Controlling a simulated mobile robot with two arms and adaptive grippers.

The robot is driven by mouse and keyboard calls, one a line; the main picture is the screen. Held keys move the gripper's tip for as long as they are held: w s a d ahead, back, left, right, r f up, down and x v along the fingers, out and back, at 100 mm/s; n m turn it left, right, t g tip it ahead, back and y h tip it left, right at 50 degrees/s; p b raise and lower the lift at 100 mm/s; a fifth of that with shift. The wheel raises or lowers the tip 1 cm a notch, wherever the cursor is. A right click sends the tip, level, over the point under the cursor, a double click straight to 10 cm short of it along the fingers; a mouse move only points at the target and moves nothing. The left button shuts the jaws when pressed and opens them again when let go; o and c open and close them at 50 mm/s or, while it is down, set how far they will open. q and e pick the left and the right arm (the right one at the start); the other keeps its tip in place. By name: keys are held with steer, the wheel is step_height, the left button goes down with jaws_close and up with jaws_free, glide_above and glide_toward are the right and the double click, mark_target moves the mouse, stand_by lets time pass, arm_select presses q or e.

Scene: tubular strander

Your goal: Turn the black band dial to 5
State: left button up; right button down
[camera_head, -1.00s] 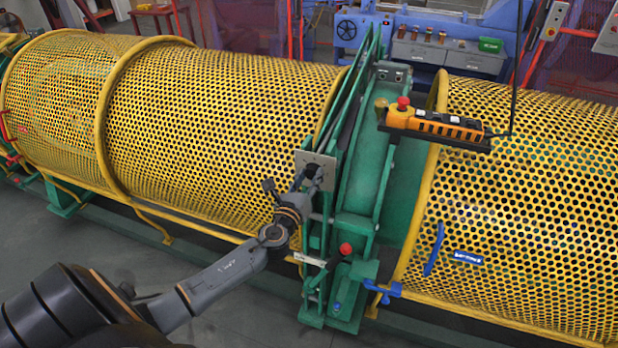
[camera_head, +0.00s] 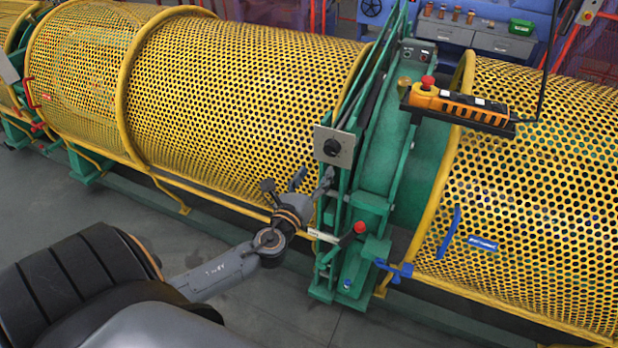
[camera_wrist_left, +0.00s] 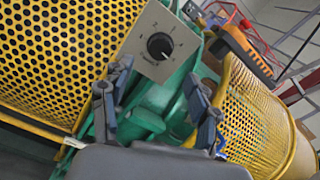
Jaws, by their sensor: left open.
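The black band dial (camera_head: 332,147) is a round knob on a grey square plate (camera_head: 347,157) on the green frame, between the yellow mesh guards. In the left wrist view the dial (camera_wrist_left: 159,46) shows a pale mark towards its lower right; small figures surround it, too small to read surely. My left gripper (camera_head: 312,181) is open and empty, just below the plate and apart from the dial. In the left wrist view its two fingers (camera_wrist_left: 157,80) stand wide apart, with the dial beyond and above the gap. My right gripper is not in view.
A red knob (camera_head: 359,228) and a blue handle (camera_head: 394,269) sit low on the green frame. An orange control pendant (camera_head: 460,104) hangs to the right of the dial. The yellow mesh guard (camera_head: 230,95) is close to my left gripper. Open floor lies in front.

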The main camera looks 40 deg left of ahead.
arm_select(q)
steer(key=shift+v, duration=1.7)
steer(key=s+f+n+g+h+b, duration=0.1)
steer(key=s+f+n+g+b, duration=0.4)
steer(key=f, duration=1.4)
steer(key=s+f+n+g, duration=0.4)
steer(key=s+f+n, duration=0.3)
steer(key=f, duration=1.2)
steer(key=s+d+f+n+g+h+b, duration=0.1)
steer(key=s+d+f+n+g, duration=0.1)
steer(key=s+f+n, duration=0.3)
steer(key=s+d+f+n+g+h+b, duration=0.1)
steer(key=s+d+f+n, duration=0.4)
steer(key=s+f, duration=0.6)
steer(key=s+d+f+n+g+h+b, duration=0.1)
steer(key=s+d+f+n+g+b, duration=0.2)
steer(key=s+f, duration=0.5)
steer(key=s+d+n+g, duration=0.1)
steer(key=s+n, duration=0.1)
steer(key=s, duration=0.2)
steer(key=shift+s, duration=0.35)
steer(key=shift+d+f, duration=0.1)
steer(key=shift+c, duration=0.5)
